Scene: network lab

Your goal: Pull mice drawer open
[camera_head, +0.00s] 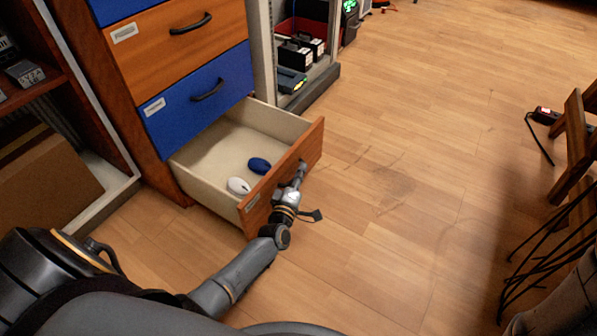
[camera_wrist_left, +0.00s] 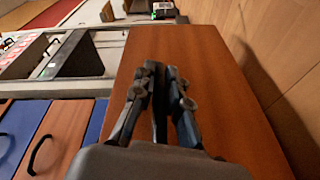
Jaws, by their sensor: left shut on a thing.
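The bottom drawer (camera_head: 219,146) of the blue and orange cabinet stands open, with a wooden front and a small label on it. A white mouse (camera_head: 238,186) and a blue mouse (camera_head: 259,165) lie inside it. My left gripper (camera_head: 301,168) is at the outer face of the drawer front, shut on the drawer handle, which the fingers mostly hide. In the left wrist view the fingers (camera_wrist_left: 160,75) are close together against the wooden drawer front (camera_wrist_left: 215,70). My right gripper is not in view.
Closed blue and orange drawers (camera_head: 198,98) are above the open one. A metal rack (camera_head: 300,85) with boxes stands beside the cabinet. A wooden chair (camera_head: 575,140) and cables are at the far right. The wooden floor (camera_head: 420,180) between is clear.

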